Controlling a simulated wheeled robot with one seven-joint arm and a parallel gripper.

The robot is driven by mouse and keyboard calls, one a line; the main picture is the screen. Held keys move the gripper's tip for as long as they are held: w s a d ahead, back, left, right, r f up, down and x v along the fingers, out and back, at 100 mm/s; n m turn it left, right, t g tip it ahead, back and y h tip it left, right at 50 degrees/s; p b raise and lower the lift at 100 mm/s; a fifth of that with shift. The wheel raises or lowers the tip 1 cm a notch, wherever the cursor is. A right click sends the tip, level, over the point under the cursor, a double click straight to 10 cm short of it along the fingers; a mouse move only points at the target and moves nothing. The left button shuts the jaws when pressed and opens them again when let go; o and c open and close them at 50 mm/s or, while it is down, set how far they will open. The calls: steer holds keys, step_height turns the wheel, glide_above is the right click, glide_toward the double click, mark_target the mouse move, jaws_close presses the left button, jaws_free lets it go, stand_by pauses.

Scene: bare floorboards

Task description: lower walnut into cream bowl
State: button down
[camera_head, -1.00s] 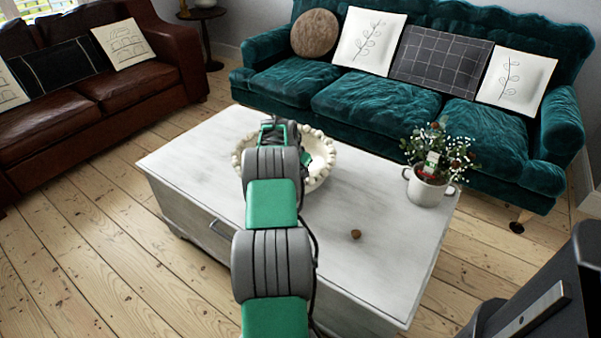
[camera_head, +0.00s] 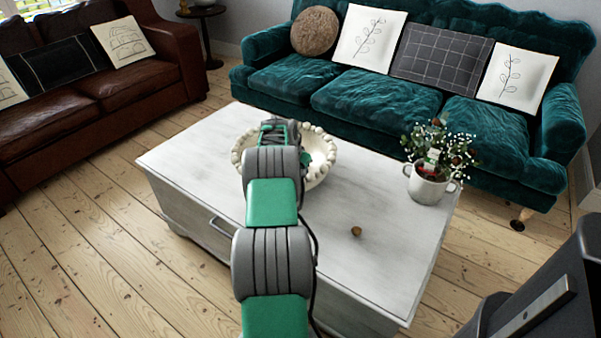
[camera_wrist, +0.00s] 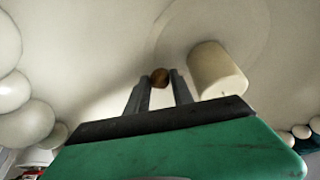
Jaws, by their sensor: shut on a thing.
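The cream bowl (camera_head: 320,165) with a beaded rim stands on the white table, partly hidden behind my arm in the head view. In the wrist view the bowl's pale inner surface (camera_wrist: 110,40) fills most of the picture. My gripper (camera_wrist: 160,84) is over the bowl, its two fingers shut on a brown walnut (camera_wrist: 160,76) at their tips. I cannot tell whether the walnut touches the bowl's floor. My arm hides the fingers and this walnut in the head view.
A cream cylinder (camera_wrist: 216,70) is inside the bowl, right of my fingers. A second brown nut (camera_head: 356,231) lies on the white table (camera_head: 300,300). A potted flowering plant (camera_head: 430,185) stands at the table's right. A teal sofa (camera_head: 375,105) is behind.

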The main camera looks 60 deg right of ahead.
steer(key=shift+f, duration=0.15)
steer(key=c, duration=1.2)
jaws_free()
steer(key=shift+o, duration=0.8)
steer(key=shift+s+f, duration=0.1)
